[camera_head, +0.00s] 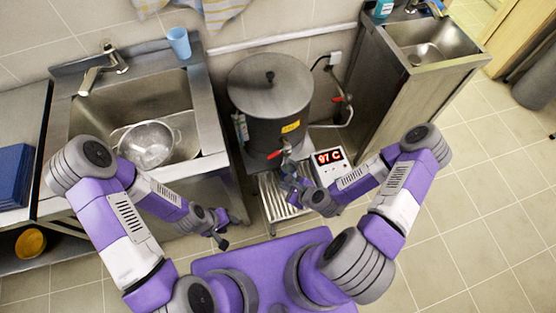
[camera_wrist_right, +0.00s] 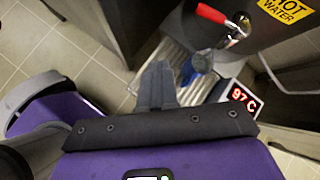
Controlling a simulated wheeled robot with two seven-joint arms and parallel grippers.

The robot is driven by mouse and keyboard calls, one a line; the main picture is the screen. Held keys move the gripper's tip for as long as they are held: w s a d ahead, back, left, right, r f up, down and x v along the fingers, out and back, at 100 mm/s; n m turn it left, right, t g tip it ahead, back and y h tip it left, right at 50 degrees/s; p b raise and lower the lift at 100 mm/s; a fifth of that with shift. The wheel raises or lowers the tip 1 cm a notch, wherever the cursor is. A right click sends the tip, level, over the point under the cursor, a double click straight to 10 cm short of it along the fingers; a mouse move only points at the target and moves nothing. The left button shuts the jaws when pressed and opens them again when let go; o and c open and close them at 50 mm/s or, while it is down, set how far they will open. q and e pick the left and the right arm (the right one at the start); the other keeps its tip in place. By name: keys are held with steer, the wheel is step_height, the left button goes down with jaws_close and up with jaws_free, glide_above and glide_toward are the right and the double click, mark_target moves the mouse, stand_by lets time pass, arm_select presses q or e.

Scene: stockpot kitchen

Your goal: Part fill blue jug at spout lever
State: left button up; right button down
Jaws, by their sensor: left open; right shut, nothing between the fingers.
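A dark steel stockpot (camera_head: 262,98) stands on a stand between two sinks. Its spout has a red lever (camera_wrist_right: 211,13), also seen in the head view (camera_head: 287,146). A small blue vessel, apparently the blue jug (camera_wrist_right: 202,62), is below the spout over the ribbed metal tray (camera_wrist_right: 168,62); my gripper partly hides it, and its water level cannot be told. My right gripper (camera_wrist_right: 158,85) is shut and empty, in front of the jug and below the lever; I cannot tell whether it touches the jug. My left gripper (camera_head: 226,230) is open and empty, low in front of the left sink.
A display reading 97 C (camera_head: 328,157) stands right of the tray. A yellow "HOT WATER" label (camera_wrist_right: 287,8) is on the pot. A light blue cup (camera_head: 179,43) stands behind the left sink, which holds a colander (camera_head: 147,144). Another sink (camera_head: 430,42) is at right.

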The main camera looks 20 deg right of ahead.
steer(key=w+d+r+m+t+h, duration=0.1)
steer(key=w+d+m+t+h, duration=0.1)
steer(key=d+m, duration=0.35)
steer(key=m+b, duration=0.2)
steer(key=b, duration=0.1)
glide_toward(278, 153)
steer(key=w+a+f, duration=0.2)
steer(key=w+f, duration=0.2)
steer(key=f, duration=0.1)
steer(key=shift+a, duration=0.35)
steer(key=shift+f, duration=0.15)
